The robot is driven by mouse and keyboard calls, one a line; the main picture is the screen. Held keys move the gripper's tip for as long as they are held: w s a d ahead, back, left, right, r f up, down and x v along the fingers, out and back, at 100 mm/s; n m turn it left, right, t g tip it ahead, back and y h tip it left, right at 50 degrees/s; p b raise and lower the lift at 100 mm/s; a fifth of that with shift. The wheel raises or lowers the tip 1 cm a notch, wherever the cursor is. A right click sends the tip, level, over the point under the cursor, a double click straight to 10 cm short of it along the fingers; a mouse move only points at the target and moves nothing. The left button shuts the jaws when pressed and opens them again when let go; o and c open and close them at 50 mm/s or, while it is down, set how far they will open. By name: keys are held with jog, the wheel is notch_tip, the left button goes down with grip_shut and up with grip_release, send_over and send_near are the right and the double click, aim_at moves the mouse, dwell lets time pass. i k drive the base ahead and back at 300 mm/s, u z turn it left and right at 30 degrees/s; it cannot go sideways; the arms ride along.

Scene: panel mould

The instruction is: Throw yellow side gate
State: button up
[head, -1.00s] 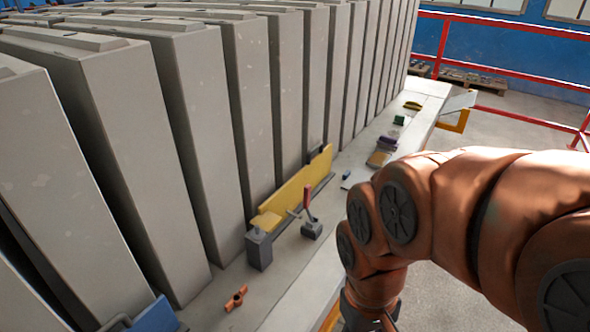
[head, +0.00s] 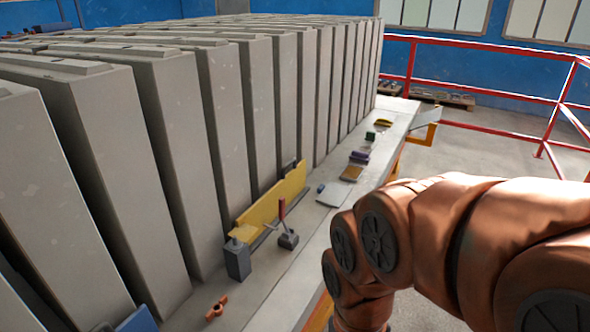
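The yellow side gate (head: 265,210) is a long low plate on the ledge, along the foot of the grey panels. A dark grey block (head: 237,260) stands at its near end. A small lever with a red handle (head: 282,209) rises from a grey base (head: 288,240) just in front of the gate, its handle upright. My orange arm fills the lower right of the head view, to the right of the ledge. My gripper is below the frame and hidden.
Tall grey panels (head: 180,150) stand in a row behind the ledge (head: 300,260). An orange clamp-like piece (head: 217,308) and a blue part (head: 138,320) lie nearer. Several small items, including a purple one (head: 359,157), lie farther along. Red railings (head: 480,83) bound the floor.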

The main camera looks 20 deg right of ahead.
aim_at(256, 220)
jog(key=u, duration=0.05)
jog(key=k, duration=1)
jog(key=z, duration=0.95)
jog(key=i, duration=1.7)
jog(key=u, duration=0.9)
jog(key=i, duration=0.55)
jog(key=u, duration=0.65)
